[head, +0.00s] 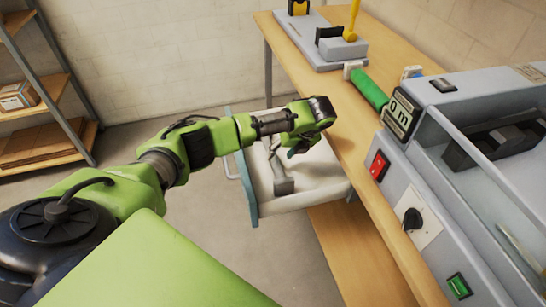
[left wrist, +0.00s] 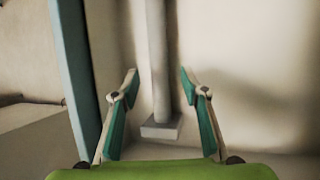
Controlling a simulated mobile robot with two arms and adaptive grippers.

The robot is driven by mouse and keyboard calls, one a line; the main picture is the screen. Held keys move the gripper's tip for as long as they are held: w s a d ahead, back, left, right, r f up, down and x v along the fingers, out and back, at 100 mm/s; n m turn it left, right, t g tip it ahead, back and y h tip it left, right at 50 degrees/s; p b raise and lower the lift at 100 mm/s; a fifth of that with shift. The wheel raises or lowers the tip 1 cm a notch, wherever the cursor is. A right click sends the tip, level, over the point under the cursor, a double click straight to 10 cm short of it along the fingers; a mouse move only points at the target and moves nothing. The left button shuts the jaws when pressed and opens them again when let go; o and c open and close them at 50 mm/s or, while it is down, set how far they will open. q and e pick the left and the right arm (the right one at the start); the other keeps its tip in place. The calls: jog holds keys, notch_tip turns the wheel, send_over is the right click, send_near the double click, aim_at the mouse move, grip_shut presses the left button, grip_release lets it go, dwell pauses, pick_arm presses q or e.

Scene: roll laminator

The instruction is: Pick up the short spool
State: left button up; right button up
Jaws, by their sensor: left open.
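A grey spool (head: 284,187), with a long shaft and a square end plate, lies in the open drawer. The frames do not show whether it is the short one. In the left wrist view its shaft (left wrist: 157,40) runs from the top edge down to the end plate (left wrist: 162,131). My left gripper (head: 302,147) is over the drawer. Its jaws are open, one finger on each side of the shaft in the left wrist view, with gaps to both. The far end of the spool is cut off there and partly hidden by my arm in the head view. My right gripper is out of view.
The white drawer (head: 319,196) is pulled out under the wooden table (head: 340,130); its blue-edged front wall (left wrist: 76,65) is close left of my left fingers. The grey laminator (head: 455,195) stands on the table at right, near a green handle (head: 369,90). A shelf (head: 45,110) stands far left.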

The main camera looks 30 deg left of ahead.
aim_at(275, 158)
pick_arm(q)
jog(key=shift+x, duration=1.05)
jog(key=x, duration=0.2)
jog(key=shift+a+f, duration=0.2)
jog(key=shift+w+a+f, duration=0.1)
jog(key=shift+f, duration=0.1)
grip_shut()
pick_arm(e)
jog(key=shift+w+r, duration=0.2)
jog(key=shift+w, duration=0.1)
